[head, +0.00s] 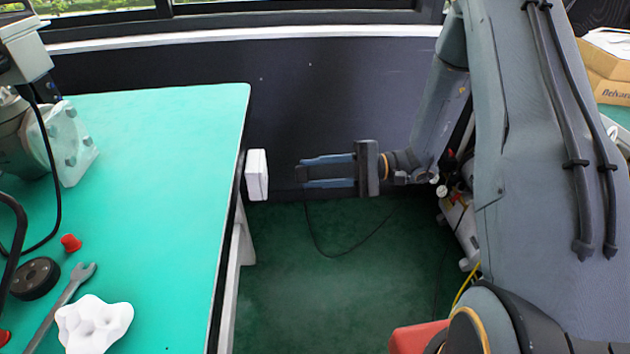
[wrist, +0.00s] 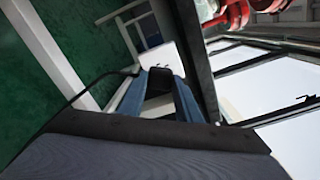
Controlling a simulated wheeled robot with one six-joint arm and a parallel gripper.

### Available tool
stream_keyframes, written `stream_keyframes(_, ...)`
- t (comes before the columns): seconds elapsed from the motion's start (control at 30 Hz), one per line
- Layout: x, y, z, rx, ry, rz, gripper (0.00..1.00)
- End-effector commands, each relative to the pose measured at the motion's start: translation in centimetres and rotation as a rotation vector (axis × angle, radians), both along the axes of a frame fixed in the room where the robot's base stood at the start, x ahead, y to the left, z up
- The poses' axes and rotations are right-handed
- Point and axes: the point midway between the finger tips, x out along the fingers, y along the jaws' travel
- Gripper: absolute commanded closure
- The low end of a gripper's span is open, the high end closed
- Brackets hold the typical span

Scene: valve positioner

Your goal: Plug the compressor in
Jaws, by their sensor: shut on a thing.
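My gripper (head: 306,172) is level, points left, and is shut on a dark plug (head: 300,174) at its fingertips. A thin black cable (head: 318,246) hangs from the plug in a loop over the floor. The white socket box (head: 257,175) is on the right edge of the green table, left of the plug, with a clear gap between them. In the wrist view the plug (wrist: 160,82) sits between the blue fingers, and the white socket box (wrist: 163,57) shows just beyond it. The plug's pins and part of the socket face are hidden. I cannot make out the compressor clearly.
The green table (head: 170,200) holds a valve body (head: 65,140), a wrench (head: 62,310), a red cap (head: 70,243), a black round part (head: 35,278) and a white lumpy piece (head: 93,323). A red object (head: 418,338) is low at the bottom. A cardboard box (head: 605,75) is at right.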

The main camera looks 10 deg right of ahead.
Motion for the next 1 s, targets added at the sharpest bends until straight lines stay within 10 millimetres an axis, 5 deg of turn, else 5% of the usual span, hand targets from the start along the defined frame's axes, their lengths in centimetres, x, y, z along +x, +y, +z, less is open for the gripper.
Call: stream_keyframes(1.0, 0.7, 5.3, 0.0, 0.018, 0.0, -0.022, 0.92)
